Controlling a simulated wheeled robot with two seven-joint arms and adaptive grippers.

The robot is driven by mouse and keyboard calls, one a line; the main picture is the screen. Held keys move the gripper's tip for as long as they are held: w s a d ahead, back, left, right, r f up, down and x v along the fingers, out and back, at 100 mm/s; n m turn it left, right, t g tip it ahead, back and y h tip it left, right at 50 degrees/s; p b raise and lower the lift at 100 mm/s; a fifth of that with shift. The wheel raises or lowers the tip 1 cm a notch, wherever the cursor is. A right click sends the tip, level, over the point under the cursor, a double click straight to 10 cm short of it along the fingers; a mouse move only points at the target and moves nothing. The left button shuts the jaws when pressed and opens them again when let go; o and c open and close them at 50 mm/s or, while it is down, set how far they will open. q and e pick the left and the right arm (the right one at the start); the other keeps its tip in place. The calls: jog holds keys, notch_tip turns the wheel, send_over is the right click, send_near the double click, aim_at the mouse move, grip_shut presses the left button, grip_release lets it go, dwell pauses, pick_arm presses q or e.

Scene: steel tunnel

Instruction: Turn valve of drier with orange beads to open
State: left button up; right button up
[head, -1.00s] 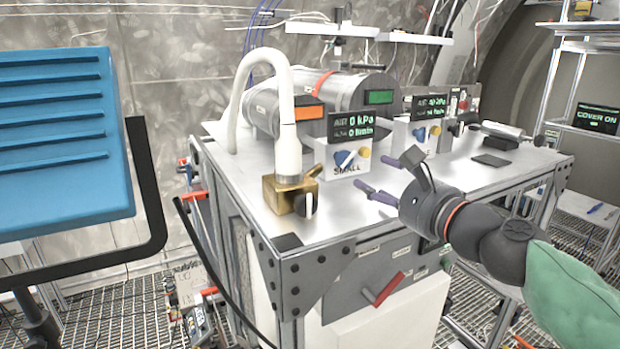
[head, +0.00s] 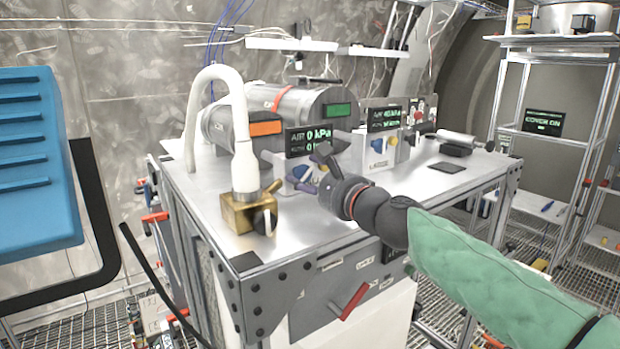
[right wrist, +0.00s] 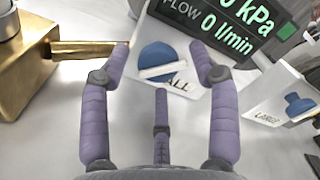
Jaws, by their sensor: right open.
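Two grey drier cylinders lie at the back of the metal bench, one with an orange window (head: 265,128) and one with a green window (head: 340,109). In front stands a white box marked SMALL with a blue round knob (right wrist: 156,60), which has a pale handle bar. My three-fingered right gripper (head: 300,172) is open in front of this box and partly hides it. In the right wrist view its fingers (right wrist: 160,58) are spread around the line to the knob; I cannot tell whether they touch it. My left gripper is out of view.
A brass valve block (head: 248,213) with a black knob and white hose (head: 240,100) stands left of my gripper. A box marked LARGE (right wrist: 285,100) is to the right. A red handle (head: 348,302) is on the bench front. A blue panel (head: 38,165) fills the left.

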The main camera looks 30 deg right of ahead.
jog(key=c, duration=1.1)
jog(key=shift+c, duration=0.2)
jog(key=n+b, duration=0.1)
jog(key=n, duration=0.3)
jog(key=shift+n+b, duration=0.3)
jog(key=n+b, duration=0.1)
jog(key=n, duration=0.2)
jog(key=shift+r+n, duration=0.15)
jog(key=shift+n, duration=0.65)
jog(key=shift+r+b, duration=0.1)
jog(key=shift+b, duration=0.2)
